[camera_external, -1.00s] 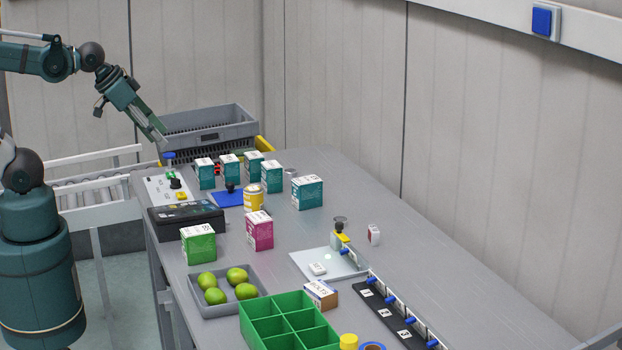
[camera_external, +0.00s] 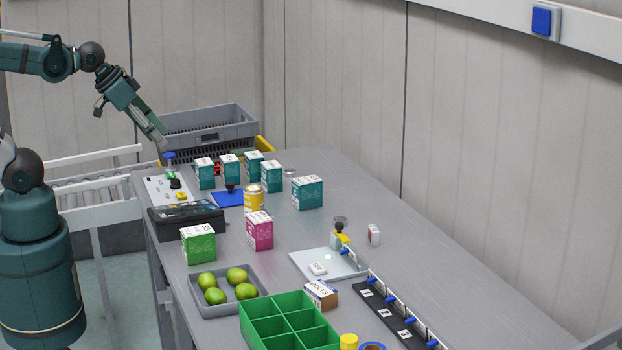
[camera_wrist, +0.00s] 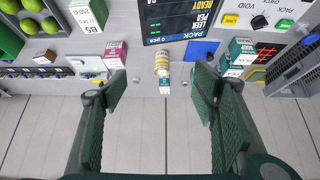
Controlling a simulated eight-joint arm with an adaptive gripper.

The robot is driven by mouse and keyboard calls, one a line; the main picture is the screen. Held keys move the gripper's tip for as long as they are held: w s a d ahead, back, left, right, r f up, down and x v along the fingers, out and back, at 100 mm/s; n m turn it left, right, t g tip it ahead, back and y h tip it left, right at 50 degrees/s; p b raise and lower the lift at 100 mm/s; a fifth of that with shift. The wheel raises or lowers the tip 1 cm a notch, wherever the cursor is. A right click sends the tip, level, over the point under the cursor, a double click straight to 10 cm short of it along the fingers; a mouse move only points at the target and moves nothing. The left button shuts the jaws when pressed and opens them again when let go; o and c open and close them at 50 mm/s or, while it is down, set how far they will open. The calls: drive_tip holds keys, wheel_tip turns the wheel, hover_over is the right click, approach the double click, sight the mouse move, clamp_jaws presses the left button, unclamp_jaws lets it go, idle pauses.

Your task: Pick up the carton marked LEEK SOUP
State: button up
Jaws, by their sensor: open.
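Several teal-and-white cartons stand at the far end of the table in the external view: one at the left (camera_external: 205,174), one beside it (camera_external: 230,169), one behind (camera_external: 253,163), one in front (camera_external: 271,177) and a wider one to the right (camera_external: 307,193). Their print is too small to read, so I cannot tell which is marked LEEK SOUP. A green carton (camera_external: 198,245) and a magenta carton (camera_external: 260,231) stand nearer. My gripper (camera_external: 158,135) is raised near the grey crate, apart from all cartons. In the wrist view, my gripper (camera_wrist: 160,85) is open and empty; teal cartons (camera_wrist: 240,50) lie beyond its right finger.
A yellow-banded can (camera_external: 254,198) stands among the cartons. A black display unit (camera_external: 186,220), a blue pad (camera_external: 228,199) and a control panel (camera_external: 168,189) are at the left. A grey crate (camera_external: 209,125) stands behind. Bare tabletop lies right of the cartons.

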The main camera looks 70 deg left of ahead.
drive_tip(key=shift+o, duration=1.1)
drive_tip(key=shift+w+r, duration=0.1)
drive_tip(key=n+g+h+p, duration=0.25)
drive_tip(key=n+g, duration=0.25)
drive_tip(key=n, duration=1)
hover_over(304, 178)
drive_tip(key=s+d, duration=0.1)
drive_tip(key=s, duration=0.8)
wheel_tip(304, 178, down, 6)
drive_tip(key=w+a+f+n, duration=0.1)
drive_tip(key=w+f, duration=0.2)
drive_tip(key=w+f+n+g+h, duration=0.1)
drive_tip(key=w+f, duration=0.1)
drive_tip(key=f, duration=0.2)
drive_tip(key=w+a+f+n+h, duration=0.1)
drive_tip(key=w+f, duration=0.2)
drive_tip(key=f, duration=0.1)
drive_tip(key=shift+w+a+f+n+g, duration=0.15)
drive_tip(key=shift+w+a+n+g, duration=0.15)
drive_tip(key=shift+w+n, duration=0.1)
drive_tip(key=shift+w+a+f, duration=0.1)
drive_tip(key=shift+w+f, duration=0.05)
drive_tip(key=shift+f, duration=0.4)
